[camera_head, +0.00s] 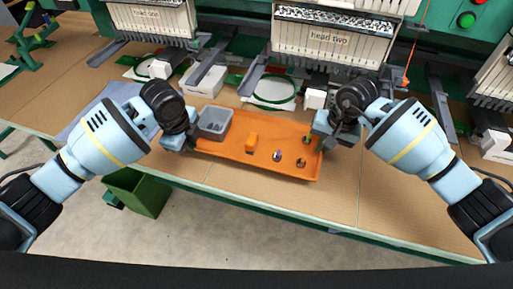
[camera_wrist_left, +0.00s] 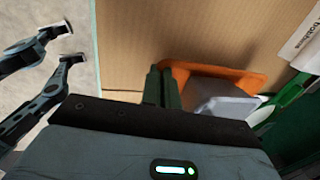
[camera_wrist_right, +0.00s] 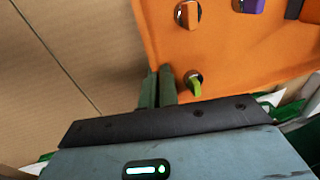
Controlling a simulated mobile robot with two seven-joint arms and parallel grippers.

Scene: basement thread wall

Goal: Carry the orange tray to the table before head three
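The orange tray (camera_head: 228,148) is on the brown table before the machine head labelled "head two"; whether it is slightly lifted I cannot tell. It holds a grey bin (camera_head: 213,122) at its left end, an orange block (camera_head: 251,142) and several small spools (camera_head: 278,155). My left gripper (camera_head: 190,140) is at the tray's left end; in the left wrist view its fingers (camera_wrist_left: 163,82) look closed on the rim. My right gripper (camera_head: 322,138) is at the right end; in the right wrist view its fingers (camera_wrist_right: 157,85) look closed on that rim.
Another machine head (camera_head: 496,75), its label out of view, stands at the far right. The table before it (camera_head: 420,205) looks mostly clear. White boxes and green hoops (camera_head: 274,90) lie behind the tray. A green bin (camera_head: 137,192) stands on the floor below the table's front edge.

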